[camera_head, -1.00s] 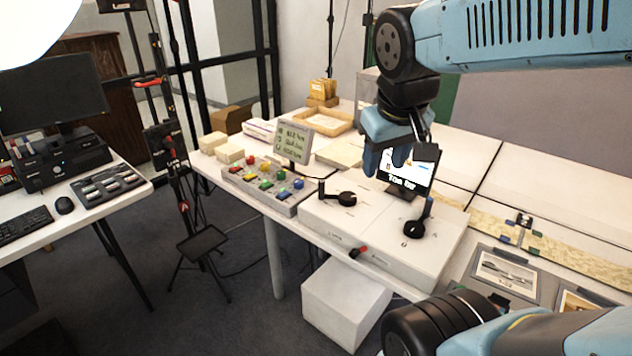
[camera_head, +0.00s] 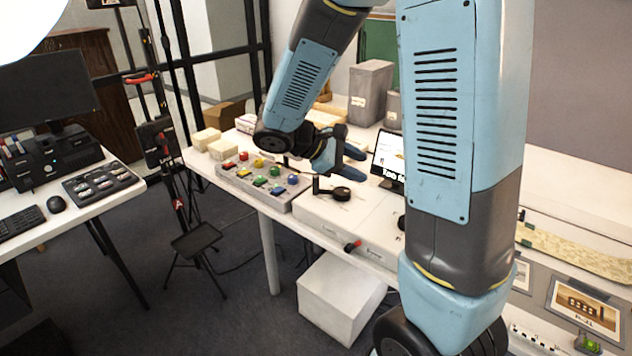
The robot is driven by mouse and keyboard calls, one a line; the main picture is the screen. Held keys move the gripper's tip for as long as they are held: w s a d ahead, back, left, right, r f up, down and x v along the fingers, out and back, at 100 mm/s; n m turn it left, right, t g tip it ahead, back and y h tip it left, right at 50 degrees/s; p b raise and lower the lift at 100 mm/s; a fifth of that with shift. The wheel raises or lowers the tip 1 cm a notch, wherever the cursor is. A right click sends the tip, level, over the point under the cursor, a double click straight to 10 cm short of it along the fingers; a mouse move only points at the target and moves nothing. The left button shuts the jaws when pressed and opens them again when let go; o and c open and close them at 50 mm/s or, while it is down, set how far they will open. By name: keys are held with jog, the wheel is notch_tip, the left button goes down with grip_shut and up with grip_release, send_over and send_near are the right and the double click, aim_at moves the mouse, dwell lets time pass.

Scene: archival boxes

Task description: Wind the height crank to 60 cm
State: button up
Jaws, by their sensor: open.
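Two black cranks are on a white box (camera_head: 375,215). The left crank (camera_head: 341,194) lies on the box top, its upright handle at its left end. The other crank (camera_head: 402,222) is almost wholly hidden behind my arm. I cannot read which one is the height crank. My gripper (camera_head: 356,164) is open and empty, above and just behind the left crank, its fingers pointing right. It looks apart from the crank. A small screen (camera_head: 388,152) behind the box shows a picture and large text, partly cut off by my arm.
A button panel (camera_head: 262,185) with coloured knobs stands left of the box. A red-tipped knob (camera_head: 352,246) sticks out of the box front. Grey archival boxes (camera_head: 370,92) stand behind. A white block (camera_head: 340,297) is on the floor under the table.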

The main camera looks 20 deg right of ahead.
jog(key=w+a+f+n+t+h, duration=0.4)
jog(key=w+a+f+n, duration=0.15)
jog(key=w+f, duration=0.2)
jog(key=n+t+y, duration=0.1)
jog(key=n+t, duration=0.6)
jog(key=n, duration=0.2)
send_near(316, 180)
jog(key=shift+t, duration=0.4)
jog(key=x, duration=0.3)
jog(key=f+x, duration=0.1)
jog(key=x, duration=0.7)
jog(key=shift+w+a+f, duration=0.15)
jog(key=shift+w+f, duration=0.1)
grip_shut()
